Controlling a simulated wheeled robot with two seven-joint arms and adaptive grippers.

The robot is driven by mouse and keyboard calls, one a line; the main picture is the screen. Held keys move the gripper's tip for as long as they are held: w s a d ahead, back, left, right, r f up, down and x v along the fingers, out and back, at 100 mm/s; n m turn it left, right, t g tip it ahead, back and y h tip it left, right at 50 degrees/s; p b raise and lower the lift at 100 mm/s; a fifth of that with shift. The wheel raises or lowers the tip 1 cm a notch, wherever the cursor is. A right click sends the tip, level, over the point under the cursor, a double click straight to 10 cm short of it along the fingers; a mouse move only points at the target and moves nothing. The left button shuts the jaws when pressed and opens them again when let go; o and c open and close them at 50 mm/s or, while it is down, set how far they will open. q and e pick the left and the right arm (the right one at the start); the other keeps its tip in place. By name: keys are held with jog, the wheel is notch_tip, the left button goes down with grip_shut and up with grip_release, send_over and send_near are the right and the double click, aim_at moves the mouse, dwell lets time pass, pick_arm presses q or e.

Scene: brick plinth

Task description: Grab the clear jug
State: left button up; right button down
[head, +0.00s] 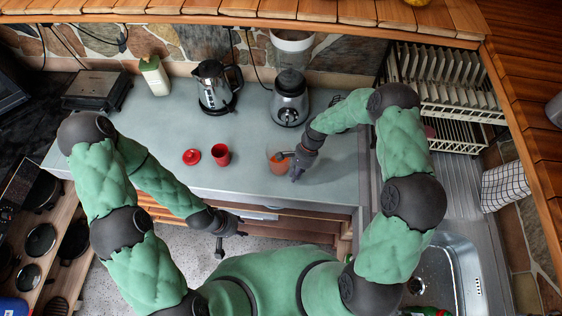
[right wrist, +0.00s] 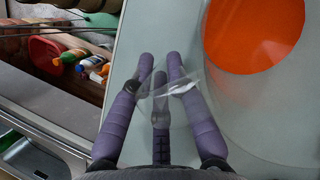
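The clear jug (head: 277,160) stands on the grey counter in the head view, with something orange in it. In the right wrist view the jug (right wrist: 225,105) fills the upper right, and its orange content shows as a large round patch. My right gripper (head: 296,172) is low beside the jug, on its right in the head view. In the right wrist view its purple fingers (right wrist: 161,72) are close together, and a clear part, perhaps the handle, crosses them. I cannot tell whether they grip it. My left gripper (head: 239,231) hangs in front of the counter, away from the jug; its fingers are too small to read.
A red cup (head: 221,154) and a red lid (head: 192,157) lie left of the jug. A kettle (head: 214,86) and a blender (head: 289,98) stand behind. A dish rack (head: 455,85) is at the right.

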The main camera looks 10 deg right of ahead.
jog(key=shift+s+a+f, duration=0.1)
jog(key=shift+s, duration=0.2)
jog(key=shift+w+r+b, duration=0.15)
jog(key=shift+r+b, duration=0.15)
jog(key=shift+r, duration=0.95)
jog(key=s+a+r+b, duration=0.1)
jog(key=s+a+r, duration=0.8)
jog(key=a+r, duration=0.1)
jog(key=shift+s+r, duration=0.15)
jog(key=shift+r, duration=0.1)
